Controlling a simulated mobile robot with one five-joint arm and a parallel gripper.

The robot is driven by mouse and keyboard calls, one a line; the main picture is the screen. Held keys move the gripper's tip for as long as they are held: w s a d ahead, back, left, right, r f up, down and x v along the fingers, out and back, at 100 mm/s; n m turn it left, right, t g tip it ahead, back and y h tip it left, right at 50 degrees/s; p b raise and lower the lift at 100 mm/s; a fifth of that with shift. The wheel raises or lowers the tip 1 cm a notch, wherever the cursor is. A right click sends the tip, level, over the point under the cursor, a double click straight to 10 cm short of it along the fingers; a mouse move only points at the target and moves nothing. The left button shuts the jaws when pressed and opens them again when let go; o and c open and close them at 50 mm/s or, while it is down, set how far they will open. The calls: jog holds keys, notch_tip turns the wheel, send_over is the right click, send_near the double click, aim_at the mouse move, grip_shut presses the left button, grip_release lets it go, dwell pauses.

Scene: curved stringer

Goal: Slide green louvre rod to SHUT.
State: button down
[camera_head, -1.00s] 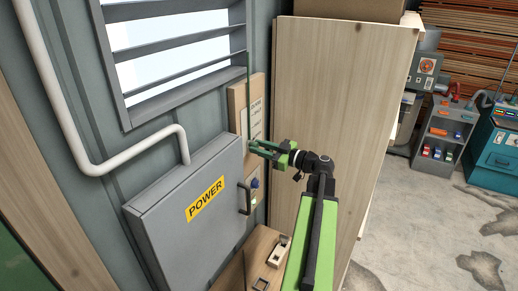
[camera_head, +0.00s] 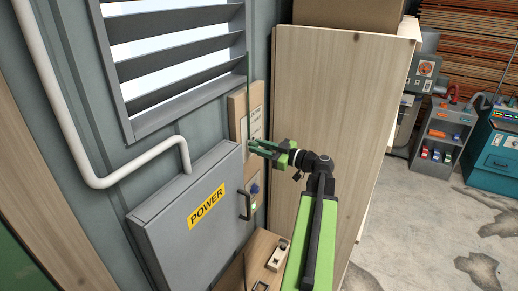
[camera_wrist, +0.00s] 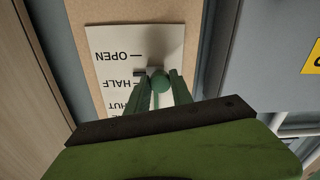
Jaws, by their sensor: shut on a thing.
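The green louvre rod (camera_head: 248,92) stands upright beside the right edge of the louvre (camera_head: 175,50), whose slats are tilted with bright gaps between them. A label plate (camera_wrist: 112,45) on a wooden board reads OPEN, HALF and a partly hidden SHUT, upside down in the wrist view. My gripper (camera_head: 255,146) is shut on the rod's round green knob (camera_wrist: 161,83), which sits between the fingers (camera_wrist: 162,92). A small dark pointer (camera_wrist: 140,73) beside the knob is near the HALF mark. The fingers cover part of the SHUT end.
The grey POWER box (camera_head: 185,225) with a handle (camera_head: 244,205) stands just left of and below my gripper. A tall wooden cabinet (camera_head: 320,110) is close on the right. A wooden bench (camera_head: 250,250) lies below. Open floor (camera_head: 440,220) is at far right.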

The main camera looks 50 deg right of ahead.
notch_tip(320, 180, up, 8)
jog(key=p, duration=0.5)
jog(key=shift+f+p, duration=0.25)
jog(key=shift+p, duration=0.15)
jog(key=shift+f, duration=0.1)
jog(key=c, duration=1.1)
grip_release()
jog(key=v, duration=1.7)
jog(key=shift+s+f, duration=0.1)
jog(key=shift+s, duration=0.15)
